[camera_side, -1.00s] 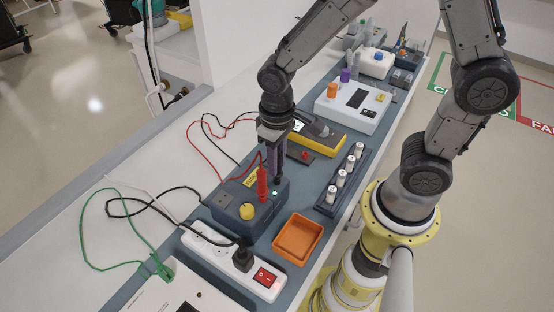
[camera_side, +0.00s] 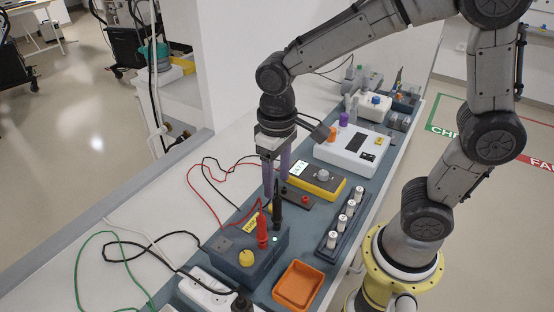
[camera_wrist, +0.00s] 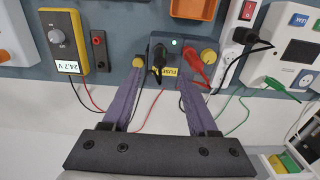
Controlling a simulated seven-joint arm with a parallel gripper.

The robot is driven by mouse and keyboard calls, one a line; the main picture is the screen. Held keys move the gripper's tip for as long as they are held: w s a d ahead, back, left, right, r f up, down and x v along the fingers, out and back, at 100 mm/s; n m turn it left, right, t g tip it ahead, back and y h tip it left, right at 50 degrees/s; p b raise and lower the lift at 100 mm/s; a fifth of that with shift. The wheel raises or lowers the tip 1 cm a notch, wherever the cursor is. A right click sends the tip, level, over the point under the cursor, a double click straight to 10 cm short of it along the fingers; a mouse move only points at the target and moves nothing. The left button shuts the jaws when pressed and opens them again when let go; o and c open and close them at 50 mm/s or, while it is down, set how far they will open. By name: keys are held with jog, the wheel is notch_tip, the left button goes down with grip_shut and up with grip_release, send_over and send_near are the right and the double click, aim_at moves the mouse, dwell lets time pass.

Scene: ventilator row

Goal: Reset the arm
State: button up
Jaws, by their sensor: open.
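My gripper (camera_side: 275,184) has two purple fingers pointing down, apart and with nothing between them. It hangs above the blue-grey fuse box (camera_side: 232,262), close over the upright black plug (camera_side: 278,212) in its top. A red plug (camera_side: 262,232) stands beside the black one, and a yellow knob (camera_side: 246,258) is on the same box. In the wrist view, the black plug (camera_wrist: 158,58) shows beyond and between the open finger ends, with the red plug (camera_wrist: 194,76) to its right. A small green light (camera_wrist: 174,42) is lit on the box.
A yellow meter (camera_side: 318,180) and a white device (camera_side: 352,148) stand behind. A rack of white cylinders (camera_side: 342,226) and an orange tray (camera_side: 298,286) are at right. A white power strip (camera_side: 205,291) is in front. Red, black and green leads lie loose at left.

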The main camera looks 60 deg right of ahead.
jog(key=s+d+r+m+t, duration=0.1)
jog(key=s+d+r, duration=0.1)
jog(key=r, duration=0.3)
jog(key=s+d+r+t, duration=0.1)
jog(key=s+d+r, duration=0.1)
jog(key=r, duration=0.3)
jog(key=s+d+f+n+t, duration=0.1)
jog(key=s+d+f+t, duration=0.1)
jog(key=s, duration=0.5)
jog(key=shift+s+d+t, duration=0.2)
jog(key=shift+d+t, duration=0.05)
jog(key=shift+t, duration=0.55)
